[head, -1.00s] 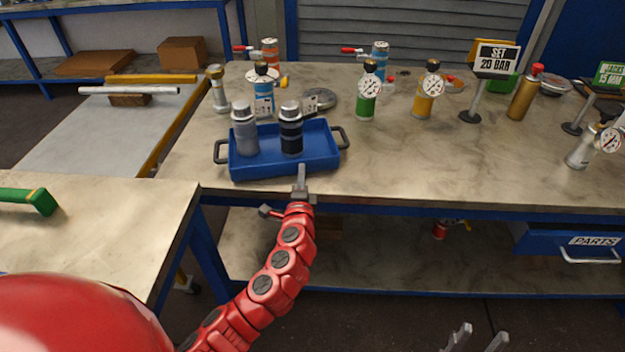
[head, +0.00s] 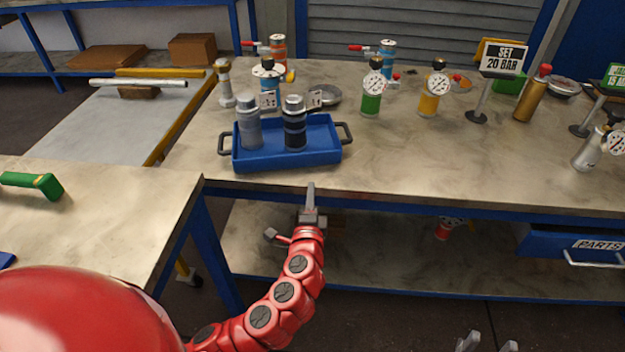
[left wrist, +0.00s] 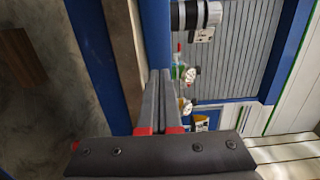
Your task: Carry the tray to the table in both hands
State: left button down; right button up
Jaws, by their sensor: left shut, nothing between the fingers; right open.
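The blue tray (head: 320,152) lies on the workbench near its front edge, with a dark handle at each end. A grey bottle (head: 249,125) and a black bottle (head: 294,125) stand upright in it. My left gripper (head: 311,188) is shut and empty, in front of the bench edge and below the tray, apart from it. In the left wrist view its fingers (left wrist: 160,100) are together, with a blue surface just beyond them. My right gripper (head: 487,345) is open and empty at the bottom edge of the head view, well away from the tray.
A second table (head: 100,215) stands at the left, with a green-handled tool (head: 40,184) on it. Gauges, valves and a "SET 20 BAR" sign (head: 502,58) stand behind and right of the tray. A PARTS drawer (head: 580,243) hangs under the bench. Bench space right of the tray is clear.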

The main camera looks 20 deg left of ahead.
pick_arm(q)
jog(key=v, duration=0.4)
jog(key=shift+d+r, duration=0.1)
jog(key=shift+w, duration=0.1)
